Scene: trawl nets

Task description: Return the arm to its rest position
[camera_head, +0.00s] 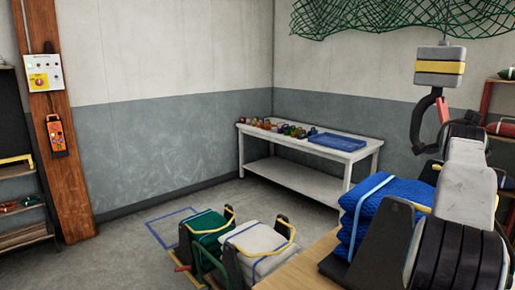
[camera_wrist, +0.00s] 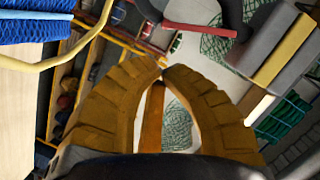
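In the wrist view my gripper (camera_wrist: 162,70) has its two ribbed tan fingers curved together, with their tips meeting. I see nothing held between them; the orange-brown strip and green mesh in the gap look like background. In the head view my arm (camera_head: 465,185) rises at the right edge, close to the camera; its fingers cannot be made out clearly there. A grey and yellow hook block (camera_head: 438,67) hangs by the arm, with a dark hook (camera_head: 424,125) under it. The block also shows at the right of the wrist view (camera_wrist: 283,50).
A strapped blue net bundle (camera_head: 385,205) sits beside the arm on a wooden top (camera_head: 300,270). Green (camera_head: 205,230) and white (camera_head: 258,245) bundles in carriers stand on the floor. A white table (camera_head: 305,150) with a blue tray (camera_head: 337,141) stands behind. Green netting (camera_head: 385,15) hangs overhead.

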